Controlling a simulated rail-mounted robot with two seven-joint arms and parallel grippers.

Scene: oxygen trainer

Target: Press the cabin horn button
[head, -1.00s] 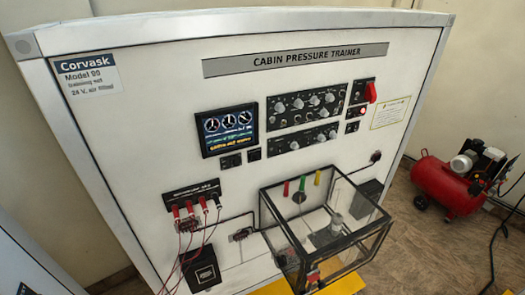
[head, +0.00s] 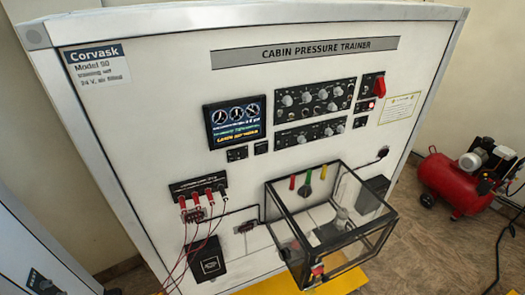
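The cabin pressure trainer is a white upright panel (head: 150,135) that fills most of the head view. A small display (head: 234,124) shows dials and coloured text. Two small dark switch plates, a left one (head: 237,153) and a right one (head: 261,147), sit below it. Two black knob panels, an upper one (head: 314,101) and a lower one (head: 309,133), are to its right. A red rotary handle (head: 379,88) is at the upper right, with small controls (head: 365,106) below it. I cannot tell which control is the horn button. Neither gripper is in view.
A clear box with a black frame (head: 279,207) juts out from the lower panel. Red leads (head: 186,243) hang from a socket strip (head: 198,189) at the lower left. A red compressor (head: 452,180) stands on the floor at the right.

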